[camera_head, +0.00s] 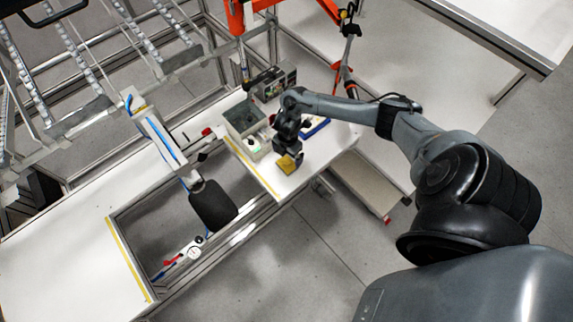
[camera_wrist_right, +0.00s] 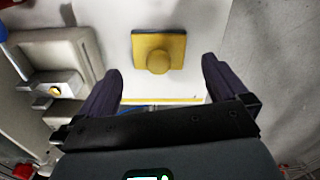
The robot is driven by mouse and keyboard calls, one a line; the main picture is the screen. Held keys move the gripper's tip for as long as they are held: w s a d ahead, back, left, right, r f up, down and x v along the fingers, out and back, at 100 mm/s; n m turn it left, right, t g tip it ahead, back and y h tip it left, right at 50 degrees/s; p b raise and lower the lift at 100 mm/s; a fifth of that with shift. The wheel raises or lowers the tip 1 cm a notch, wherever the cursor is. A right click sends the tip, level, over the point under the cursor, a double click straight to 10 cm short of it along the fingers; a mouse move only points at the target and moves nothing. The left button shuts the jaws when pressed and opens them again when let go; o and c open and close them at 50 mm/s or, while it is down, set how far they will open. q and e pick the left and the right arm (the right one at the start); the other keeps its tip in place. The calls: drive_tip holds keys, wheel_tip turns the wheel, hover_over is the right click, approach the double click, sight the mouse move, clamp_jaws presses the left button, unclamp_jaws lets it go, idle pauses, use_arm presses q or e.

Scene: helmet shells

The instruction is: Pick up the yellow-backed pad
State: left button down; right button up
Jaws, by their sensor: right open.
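The yellow-backed pad (camera_wrist_right: 158,53) lies on the white table top in the right wrist view, a yellow square with a round yellow knob and a dark edge along its far side. In the head view the pad (camera_head: 287,164) is on the table near its front edge, just below my right gripper (camera_head: 290,147). In the right wrist view my right gripper (camera_wrist_right: 160,83) is open, with its two dark fingers apart and nothing between them. The pad lies ahead of the fingertips. My left gripper does not show in either view.
A grey bin (camera_head: 246,121) stands left of my right gripper, and a blue-edged tray (camera_head: 315,127) lies to its right. A grey box (camera_head: 274,82) stands behind. A black paddle-shaped piece (camera_head: 213,205) hangs over the open frame at left. The white table (camera_head: 45,262) at far left is clear.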

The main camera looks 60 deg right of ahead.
sight(287, 160)
wheel_tip(287, 160, down, 5)
drive_tip(key=shift+w+a, duration=0.1)
drive_tip(key=shift+f, duration=0.4)
drive_tip(key=shift+c, duration=0.5)
drive_tip(key=c, duration=0.7)
drive_tip(key=shift+r, duration=0.2)
